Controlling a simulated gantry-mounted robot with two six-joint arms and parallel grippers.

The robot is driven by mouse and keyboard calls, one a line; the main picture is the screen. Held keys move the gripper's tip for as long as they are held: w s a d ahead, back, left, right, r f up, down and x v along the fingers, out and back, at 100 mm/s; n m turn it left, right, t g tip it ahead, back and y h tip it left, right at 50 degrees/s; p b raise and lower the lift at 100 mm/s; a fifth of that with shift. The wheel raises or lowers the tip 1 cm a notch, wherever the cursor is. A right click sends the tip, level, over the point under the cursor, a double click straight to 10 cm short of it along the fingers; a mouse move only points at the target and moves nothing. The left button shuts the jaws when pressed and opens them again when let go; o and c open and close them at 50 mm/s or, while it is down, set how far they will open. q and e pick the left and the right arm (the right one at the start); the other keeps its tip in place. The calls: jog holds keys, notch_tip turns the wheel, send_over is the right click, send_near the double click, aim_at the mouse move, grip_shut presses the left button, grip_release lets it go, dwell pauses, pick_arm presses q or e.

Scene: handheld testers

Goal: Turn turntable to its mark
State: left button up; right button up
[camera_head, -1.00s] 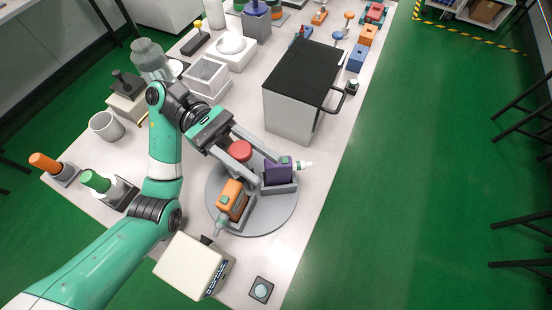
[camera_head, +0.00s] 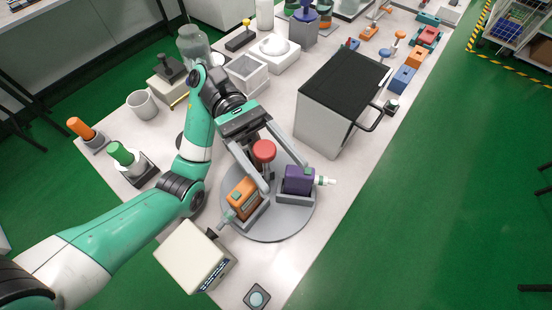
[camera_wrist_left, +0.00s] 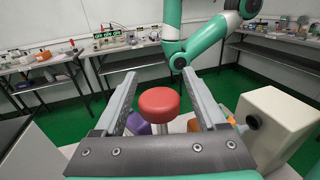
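The turntable (camera_head: 262,232) is a round grey disc near the table's right edge in the head view. It carries an orange tester (camera_head: 243,193) and a purple tester (camera_head: 298,180) in grey holders. A red knob (camera_head: 264,150) stands above it. My left gripper (camera_head: 284,176) is over the disc, its fingers on either side of the knob. In the left wrist view the knob (camera_wrist_left: 159,103) sits between the two fingers with a gap on each side, so the gripper is open. I cannot make out a mark on the disc. My right gripper is not in view.
A cream box device (camera_head: 192,256) stands close to the disc's lower left, and a dark-topped cabinet (camera_head: 340,85) behind it. A small pad with a round button (camera_head: 257,298) lies at the front edge.

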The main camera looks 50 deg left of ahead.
pick_arm(q)
jog(key=shift+r, duration=0.1)
dwell(0.4)
jog(key=s+d+r+p, duration=0.3)
jog(key=s+r+p, duration=0.1)
jog(key=s+r, duration=0.2)
jog(key=s+d+r+p, duration=0.3)
jog(key=s+r+p, duration=0.2)
jog(key=s+r, duration=0.1)
jog(key=shift+s+r, duration=0.35)
jog(key=shift+r, duration=0.05)
